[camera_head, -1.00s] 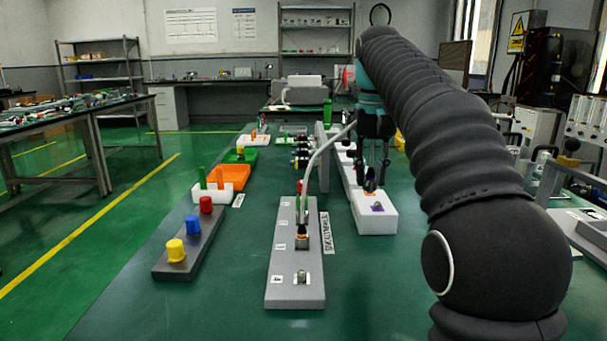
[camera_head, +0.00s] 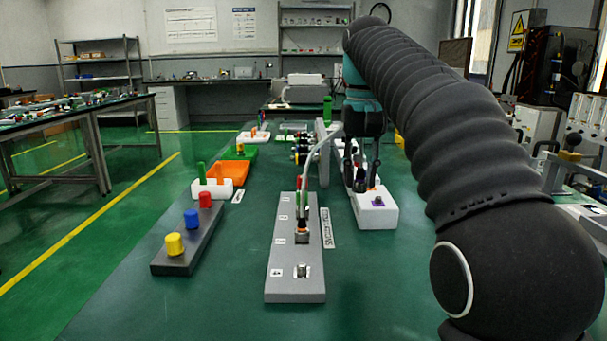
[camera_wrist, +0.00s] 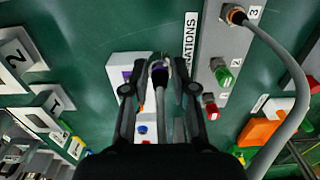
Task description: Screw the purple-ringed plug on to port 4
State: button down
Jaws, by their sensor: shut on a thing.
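My gripper (camera_wrist: 162,66) is shut on the purple-ringed plug (camera_wrist: 158,74) in the wrist view, with the plug's grey cable running back between the fingers. In the head view my gripper (camera_head: 358,184) is over the left side of a white stand (camera_head: 378,218) with a purple-marked socket. The plug itself is hard to make out there. Port 4 (camera_head: 302,271) is the bare metal connector at the near end of the grey port strip (camera_head: 295,290), left of and nearer than my gripper. Port 4 is outside the wrist view.
An orange-ringed plug with a curved grey cable (camera_wrist: 291,70) sits on port 3, between my gripper and port 4. Green and red plugs (camera_wrist: 222,74) stand farther along the strip. A dark block (camera_head: 188,245) with coloured caps is at left. Green table is clear beside port 4.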

jog(key=shift+s+a+f, duration=0.1)
jog(key=shift+s+a, duration=0.45)
jog(key=shift+s, duration=0.1)
jog(key=shift+s+a, duration=0.1)
jog(key=shift+s+a+f+b, duration=0.2)
jog(key=shift+s+a+b, duration=0.5)
jog(key=shift+s+a, duration=0.95)
jog(key=shift+s+d, duration=0.1)
jog(key=shift+s, duration=0.05)
jog(key=shift+s+a+f+b, duration=0.2)
jog(key=shift+s+a+b, duration=0.15)
jog(key=shift+s+a, duration=1.4)
jog(key=shift+s+d, duration=0.15)
jog(key=shift+s+a+f, duration=0.2)
jog(key=shift+s+a, duration=1.25)
jog(key=shift+s, duration=0.2)
jog(key=shift+f, duration=0.1)
